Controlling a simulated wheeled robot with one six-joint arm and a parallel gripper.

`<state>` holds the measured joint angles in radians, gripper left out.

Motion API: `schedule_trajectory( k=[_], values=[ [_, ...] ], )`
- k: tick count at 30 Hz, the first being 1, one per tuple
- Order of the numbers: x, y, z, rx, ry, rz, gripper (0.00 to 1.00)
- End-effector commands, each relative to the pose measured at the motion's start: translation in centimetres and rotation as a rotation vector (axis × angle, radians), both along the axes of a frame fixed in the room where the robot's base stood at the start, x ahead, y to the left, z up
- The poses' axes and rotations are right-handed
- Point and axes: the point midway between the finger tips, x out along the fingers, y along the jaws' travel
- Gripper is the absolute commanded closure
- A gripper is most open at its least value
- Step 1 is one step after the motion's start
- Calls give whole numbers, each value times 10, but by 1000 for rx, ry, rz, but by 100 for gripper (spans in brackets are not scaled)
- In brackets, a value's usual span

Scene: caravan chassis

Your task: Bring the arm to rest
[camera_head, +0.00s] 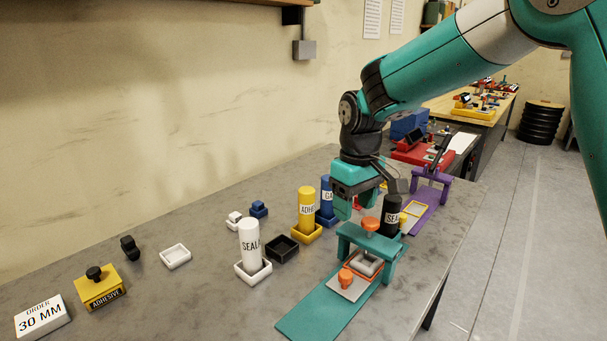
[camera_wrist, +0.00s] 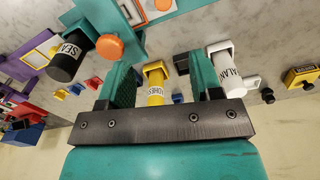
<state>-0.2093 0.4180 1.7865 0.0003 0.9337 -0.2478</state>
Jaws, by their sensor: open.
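My gripper (camera_head: 352,203) is teal, open and empty. It hangs from my arm above the grey workbench (camera_head: 190,296), close to the teal press stand (camera_head: 378,247) with its orange knob. In the wrist view my gripper (camera_wrist: 165,78) shows two spread teal fingers. The yellow adhesive tube (camera_wrist: 155,92) appears between them, farther off. I cannot tell exactly how high the fingertips are above the bench.
The white sealant tube (camera_head: 249,242), yellow tube (camera_head: 306,208) and black tube (camera_head: 392,215) stand in trays near my gripper. A purple stand (camera_head: 430,205) is behind. An order sign (camera_head: 42,317) and yellow adhesive block (camera_head: 99,290) sit at left. The floor at right is clear.

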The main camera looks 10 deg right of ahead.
Motion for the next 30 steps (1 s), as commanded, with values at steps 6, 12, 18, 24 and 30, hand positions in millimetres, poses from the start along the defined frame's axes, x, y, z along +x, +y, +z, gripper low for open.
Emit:
schedule_trajectory(
  k=[6,12,18,24,30],
  values=[
    [-63,16,28,82,-25,50,41],
    [-175,38,48,234,-40,117,41],
    [-252,50,46,340,-31,154,41],
    [-269,53,44,365,-25,160,41],
    [-268,53,44,364,-25,160,41]
  ],
)
